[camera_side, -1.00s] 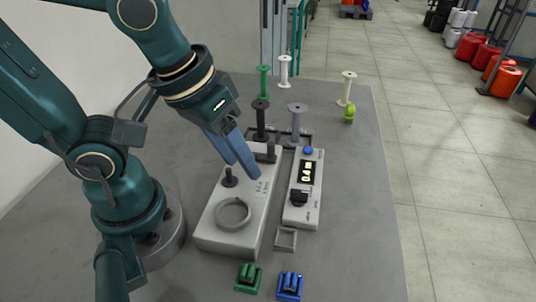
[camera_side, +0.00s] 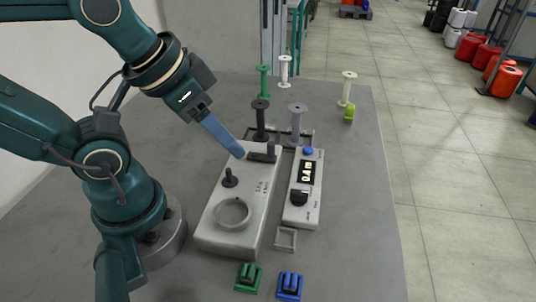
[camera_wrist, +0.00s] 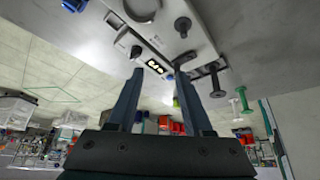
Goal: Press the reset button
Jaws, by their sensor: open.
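The small pale control box (camera_side: 303,208) carries a blue button (camera_side: 308,151) at its far end, a lit display (camera_side: 307,172) and a black knob (camera_side: 299,197). No label on the button is readable. My gripper (camera_side: 240,152) is over the far part of the larger pale winding unit (camera_side: 225,243), left of the button and apart from it. In the side view its fingers overlap edge-on. In the wrist view my gripper (camera_wrist: 159,71) is open and empty, with the display (camera_wrist: 155,67) seen between its fingers.
A dark post (camera_side: 261,120) and a grey bobbin (camera_side: 296,122) stand behind the units. Green (camera_side: 264,82), white (camera_side: 285,70) and cream (camera_side: 346,88) bobbins stand farther back. Green (camera_side: 248,279) and blue (camera_side: 289,286) blocks sit in front.

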